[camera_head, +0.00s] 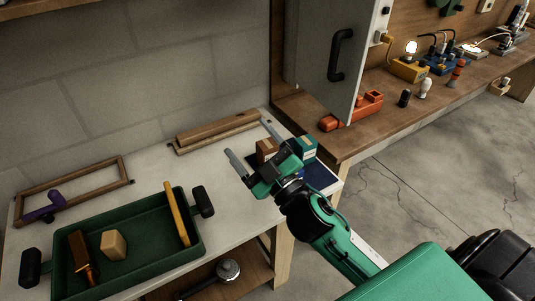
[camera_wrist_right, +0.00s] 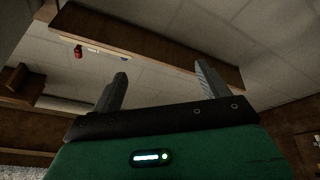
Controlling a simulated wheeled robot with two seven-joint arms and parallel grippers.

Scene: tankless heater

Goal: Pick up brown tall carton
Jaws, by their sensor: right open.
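A small brown carton (camera_head: 266,148) stands at the right end of the white worktable, partly hidden behind my right gripper. My right gripper (camera_head: 252,144) is open and empty. In the head view its fingers appear to either side of the carton, but the wrist view shows no carton between the fingertips (camera_wrist_right: 161,72), only wall and a shelf beyond. The gripper seems to be above and in front of the carton; the exact gap cannot be told. My left gripper is not in view.
A teal box (camera_head: 305,149) stands right of the carton, near a dark blue mat (camera_head: 318,177). A green tray (camera_head: 140,253) with several items fills the table's left. Wooden bars (camera_head: 217,132) lie behind. A grey cabinet door (camera_head: 325,60) rises at the back right.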

